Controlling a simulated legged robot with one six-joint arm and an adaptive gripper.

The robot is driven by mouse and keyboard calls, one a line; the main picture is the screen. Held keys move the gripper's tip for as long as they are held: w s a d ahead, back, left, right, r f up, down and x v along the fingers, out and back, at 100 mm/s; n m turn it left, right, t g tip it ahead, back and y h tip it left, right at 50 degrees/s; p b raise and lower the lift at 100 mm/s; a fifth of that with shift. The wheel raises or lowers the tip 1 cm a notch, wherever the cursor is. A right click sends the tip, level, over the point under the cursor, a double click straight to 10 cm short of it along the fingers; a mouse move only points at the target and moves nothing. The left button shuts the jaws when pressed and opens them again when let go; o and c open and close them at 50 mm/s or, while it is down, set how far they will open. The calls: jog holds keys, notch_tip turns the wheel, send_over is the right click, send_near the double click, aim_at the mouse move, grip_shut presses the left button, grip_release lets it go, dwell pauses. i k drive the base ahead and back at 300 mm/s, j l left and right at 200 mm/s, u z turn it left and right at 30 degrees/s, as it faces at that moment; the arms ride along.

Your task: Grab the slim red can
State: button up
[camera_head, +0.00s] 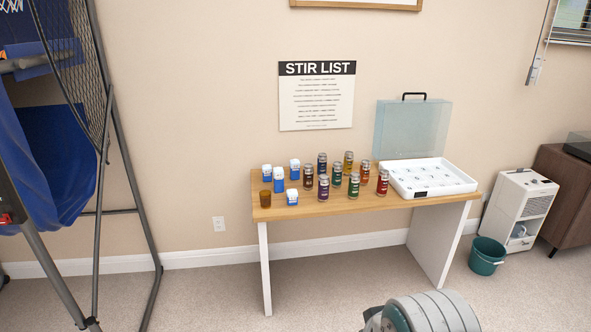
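The slim red can (383,181) stands upright on the wooden table (400,200), at the right front of a group of cans. It is just left of the white tray. An orange can (365,172) stands behind and left of it, and a green can (354,186) stands to its left. The red can's front is unobstructed. My gripper's fingers are not in view. Only a rounded grey part, apparently of my arm, shows at the bottom edge, well below the table.
Several other cans and blue-and-white boxes (279,180) crowd the table's left and middle, with a brown cup (265,198). A white tray (430,177) with a raised clear lid (412,130) fills the right end. A teal bin (487,256) stands right. Carpet in front is clear.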

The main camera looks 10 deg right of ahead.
aim_at(382, 190)
jog(key=i+l, duration=0.35)
jog(key=i, duration=0.15)
jog(key=i+l, duration=0.3)
jog(key=i, duration=0.2)
jog(key=i+l, duration=0.35)
jog(key=i, duration=0.15)
jog(key=i+l, duration=0.3)
jog(key=i, duration=0.2)
jog(key=i+l, duration=0.35)
jog(key=i, duration=0.15)
jog(key=z, duration=0.05)
